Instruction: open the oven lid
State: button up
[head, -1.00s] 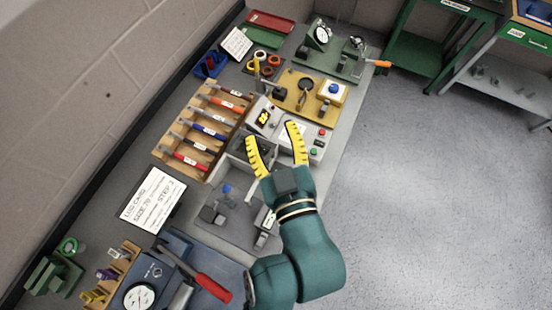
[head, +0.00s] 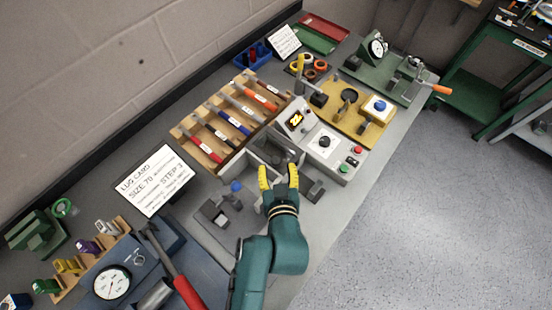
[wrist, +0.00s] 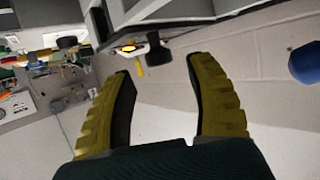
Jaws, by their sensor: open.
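The oven appears to be the grey box (head: 250,160) in the middle of the bench, beside a control panel (head: 326,142) with a lit yellow display. I cannot make out its lid clearly or tell how far it is open. My gripper (head: 279,177) is open, with yellow fingers at the front side of this box, partly hiding it. In the wrist view my gripper (wrist: 160,72) has nothing between its fingers, and a grey box-like structure (wrist: 190,12) lies just beyond the fingertips. I cannot tell whether they touch it.
A rack of coloured-handled tools (head: 222,125) is behind the box. A yellow fixture (head: 360,125) stands to the right.

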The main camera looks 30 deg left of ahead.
aim_at(276, 162)
jog(key=x, duration=0.4)
jog(key=shift+w, duration=0.1)
grip_shut()
jog(key=s+p, duration=0.1)
jog(key=s, duration=0.1)
jog(key=s+a+p, duration=0.1)
jog(key=s, duration=0.1)
jog(key=shift+s+a+p, duration=0.1)
jog(key=shift+s+p, duration=0.25)
jog(key=shift+p, duration=0.05)
grip_release()
